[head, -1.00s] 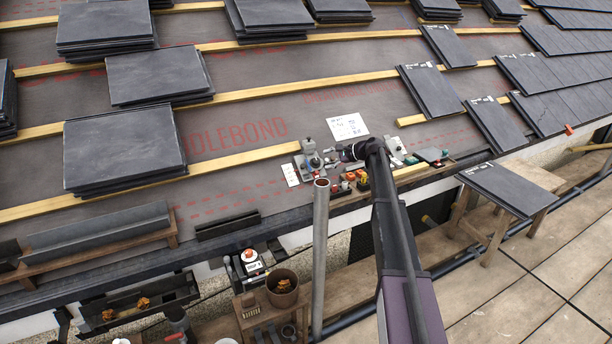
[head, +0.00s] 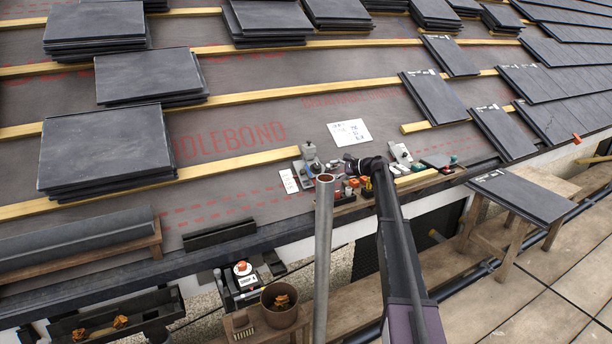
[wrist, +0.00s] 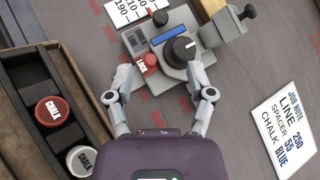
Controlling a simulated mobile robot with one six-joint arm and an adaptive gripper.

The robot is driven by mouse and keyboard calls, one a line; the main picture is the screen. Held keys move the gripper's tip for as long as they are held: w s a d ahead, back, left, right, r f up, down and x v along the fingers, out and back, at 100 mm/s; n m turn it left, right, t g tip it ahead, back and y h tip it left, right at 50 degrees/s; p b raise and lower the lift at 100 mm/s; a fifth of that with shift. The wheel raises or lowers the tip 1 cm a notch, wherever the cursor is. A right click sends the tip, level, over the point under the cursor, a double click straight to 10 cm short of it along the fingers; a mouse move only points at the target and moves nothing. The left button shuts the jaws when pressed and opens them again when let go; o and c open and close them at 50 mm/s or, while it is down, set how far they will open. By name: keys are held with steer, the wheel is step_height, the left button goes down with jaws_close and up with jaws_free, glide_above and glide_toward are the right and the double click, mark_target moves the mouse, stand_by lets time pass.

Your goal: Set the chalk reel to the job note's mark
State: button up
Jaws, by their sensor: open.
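The grey reel unit, which looks like the chalk reel (wrist: 178,88), has a black dial (wrist: 180,48) with a white mark, a blue strip and a red lock button (wrist: 148,63). In the head view the reel (head: 308,155) sits on the roof's lower edge. My gripper (wrist: 163,75) is open, its fingers either side of the reel's near part; I cannot tell if they touch it. In the head view my gripper (head: 352,166) is small and partly hidden. The job note (wrist: 285,130) lies to the right, reading line 250 or 260, spacer 55, chalk blue. It also shows in the head view (head: 350,133).
A numbered scale card (wrist: 135,10) lies beyond the reel. A dark tray (wrist: 28,65) at left holds a red chalk pot (wrist: 54,112) and a white one (wrist: 82,160). In the head view an upright grey pipe (head: 323,250) stands near my arm. Slate stacks (head: 105,150) cover the left roof.

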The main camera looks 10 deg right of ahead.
mark_target(304, 171)
stand_by(0.3)
steer(key=b+x, duration=0.4)
steer(key=x, duration=0.9)
steer(key=shift+w+a, duration=0.2)
steer(key=shift+a, duration=0.1)
jaws_close()
